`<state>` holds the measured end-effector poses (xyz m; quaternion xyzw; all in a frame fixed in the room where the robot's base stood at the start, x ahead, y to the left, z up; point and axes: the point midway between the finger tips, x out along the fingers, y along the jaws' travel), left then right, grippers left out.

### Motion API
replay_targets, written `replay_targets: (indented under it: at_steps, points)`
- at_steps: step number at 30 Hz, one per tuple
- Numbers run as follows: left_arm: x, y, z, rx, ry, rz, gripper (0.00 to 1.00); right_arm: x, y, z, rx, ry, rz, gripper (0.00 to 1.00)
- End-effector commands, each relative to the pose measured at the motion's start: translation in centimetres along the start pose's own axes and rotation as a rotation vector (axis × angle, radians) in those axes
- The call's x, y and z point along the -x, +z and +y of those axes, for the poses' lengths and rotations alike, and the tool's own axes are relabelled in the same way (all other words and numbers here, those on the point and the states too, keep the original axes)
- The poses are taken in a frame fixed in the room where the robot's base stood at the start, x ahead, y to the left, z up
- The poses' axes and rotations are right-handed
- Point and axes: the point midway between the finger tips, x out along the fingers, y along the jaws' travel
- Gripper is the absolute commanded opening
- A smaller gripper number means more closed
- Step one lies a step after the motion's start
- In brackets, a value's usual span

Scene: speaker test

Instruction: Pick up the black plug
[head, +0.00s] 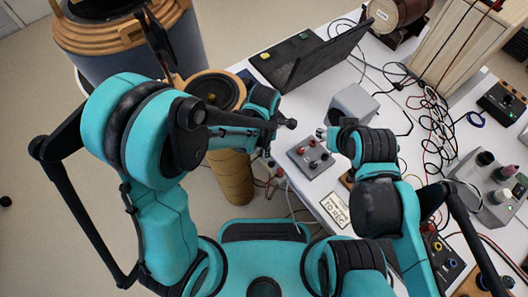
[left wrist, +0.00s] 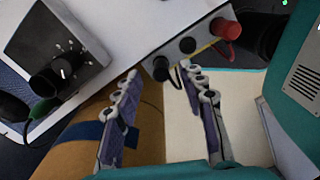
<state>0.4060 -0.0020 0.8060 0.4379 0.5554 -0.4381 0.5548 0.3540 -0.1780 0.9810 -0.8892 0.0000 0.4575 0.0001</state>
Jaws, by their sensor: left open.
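In the left wrist view, a black plug-like piece (left wrist: 160,68) sits at the end of a row on a pale box edge. A second black piece (left wrist: 187,45) and a red one (left wrist: 222,28) stand beside it, with thin black and red leads. My left gripper (left wrist: 163,84) is open and empty; its two fingertips lie either side of the end black piece in the picture, without visible contact. In the head view my left gripper (head: 284,130) is left of a grey box (head: 298,158) with red and black knobs. My right gripper (head: 325,133) is above the table; its jaws are unclear.
A black laptop-like panel (head: 315,62), a grey block (head: 354,103) and tangled cables (head: 425,105) occupy the table. A round wooden speaker (head: 215,90) stands left of the table. A black device (left wrist: 65,70) shows at left in the wrist view.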

Motion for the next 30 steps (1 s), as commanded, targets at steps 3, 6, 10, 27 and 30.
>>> replay_targets:
  at_steps: [3, 6, 10, 27, 30]
  points:
    - [-2.4, 0.1, -0.1, 0.000, 0.000, 0.000, 0.41, -1.2, 0.9, 0.0, 0.000, 0.000, 0.000, 0.40]
    - [-3.0, 0.1, -0.1, 0.000, 0.000, 0.000, 0.41, -1.4, 1.0, 0.0, 0.000, 0.000, 0.000, 0.40]
    - [-2.9, 0.1, -0.1, 0.000, 0.000, 0.000, 0.41, -1.3, 0.9, 0.0, 0.000, 0.000, 0.000, 0.40]
    - [-2.7, 0.1, -0.1, 0.000, 0.000, 0.000, 0.00, -1.2, 0.9, 0.0, 0.000, 0.000, 0.000, 0.40]
    - [-1.8, 0.1, -0.1, 0.000, 0.000, 0.000, 0.00, -0.8, 0.6, 0.0, 0.000, 0.000, 0.000, 0.40]
